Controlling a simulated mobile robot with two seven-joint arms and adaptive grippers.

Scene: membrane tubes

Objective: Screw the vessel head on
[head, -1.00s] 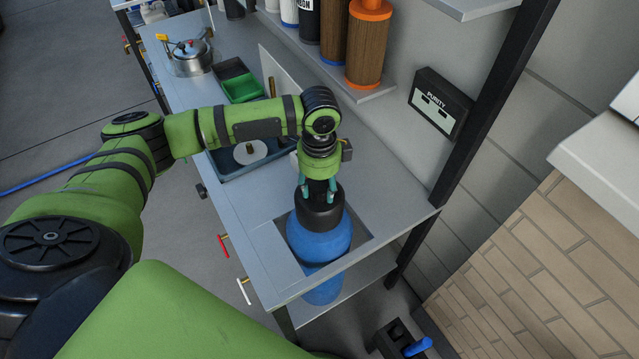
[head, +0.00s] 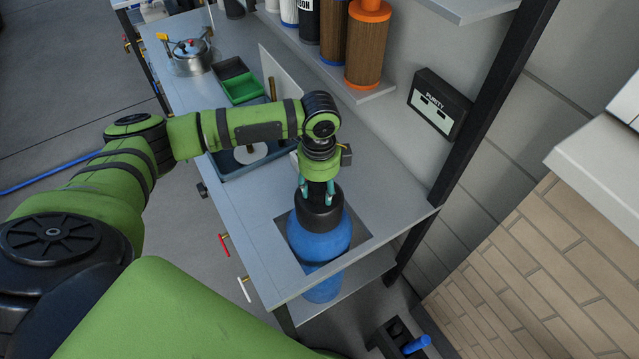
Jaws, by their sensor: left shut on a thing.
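The blue vessel (head: 320,245) stands upright in a square opening at the near end of the grey bench, and its lower part shows below the bench top. The black vessel head (head: 320,212) sits on top of the vessel. My left gripper (head: 317,190) points down from above with its teal fingers around the upper part of the head, shut on it. The thread between head and vessel is hidden. My right gripper is not in view.
The bench (head: 245,205) holds a blue tray (head: 232,165) with a white disc, a green bin (head: 243,90) and a steel pot (head: 190,58). Filter cartridges (head: 368,45) stand on a shelf behind. A purity meter (head: 440,103) hangs on the wall.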

